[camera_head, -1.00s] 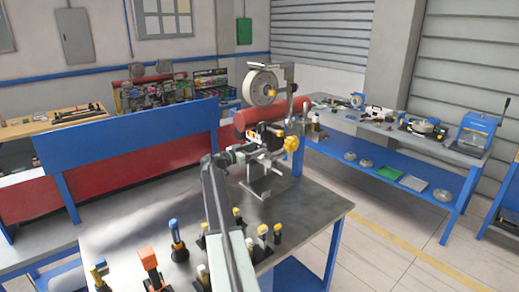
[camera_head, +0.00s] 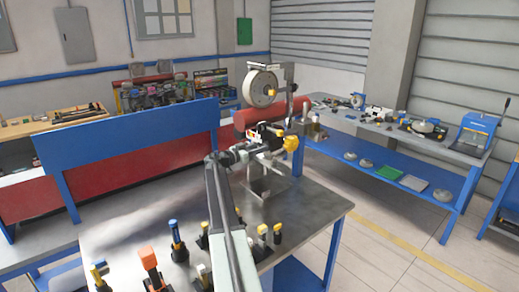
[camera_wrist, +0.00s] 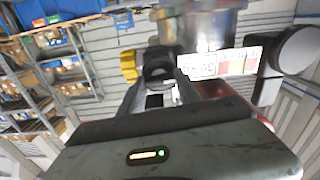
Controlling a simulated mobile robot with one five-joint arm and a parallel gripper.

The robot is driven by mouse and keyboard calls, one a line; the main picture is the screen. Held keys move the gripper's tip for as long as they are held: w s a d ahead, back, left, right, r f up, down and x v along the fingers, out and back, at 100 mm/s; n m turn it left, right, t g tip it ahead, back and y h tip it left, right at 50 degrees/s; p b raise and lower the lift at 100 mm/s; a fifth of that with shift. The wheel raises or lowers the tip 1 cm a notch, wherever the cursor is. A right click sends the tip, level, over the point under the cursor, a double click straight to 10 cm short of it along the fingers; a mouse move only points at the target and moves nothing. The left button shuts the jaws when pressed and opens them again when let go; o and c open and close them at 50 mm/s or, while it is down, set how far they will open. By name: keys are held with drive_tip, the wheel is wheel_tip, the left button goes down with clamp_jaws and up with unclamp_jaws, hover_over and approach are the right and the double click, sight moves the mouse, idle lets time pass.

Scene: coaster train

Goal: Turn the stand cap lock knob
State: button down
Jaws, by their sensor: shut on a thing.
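The stand (camera_head: 268,180) rises from the grey metal table and carries a large wheel (camera_head: 260,88) at its top. A yellow knob (camera_head: 290,143) sticks out on the stand's right side; a yellow knob also shows left of my fingers in the wrist view (camera_wrist: 128,66). My gripper (camera_head: 268,143) is at the stand's middle height, below the wheel. In the wrist view my gripper (camera_wrist: 160,88) is shut on a dark round knob (camera_wrist: 157,66) directly ahead. My fingers and the stand's parts hide much of the grip.
Several upright tools with yellow, blue and orange tops, such as the blue one (camera_head: 177,240), stand on the near table (camera_head: 130,225). A red cylinder (camera_head: 262,116) lies behind the stand. A blue-framed bench (camera_head: 400,150) stands at the right. Open floor lies right of the near table.

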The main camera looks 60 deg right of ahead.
drive_tip(key=shift+f+n, duration=0.1)
drive_tip(key=shift+n, duration=8.4)
drive_tip(key=shift+w, duration=0.1)
drive_tip(key=c, duration=0.8)
unclamp_jaws()
drive_tip(key=shift+c, duration=0.2)
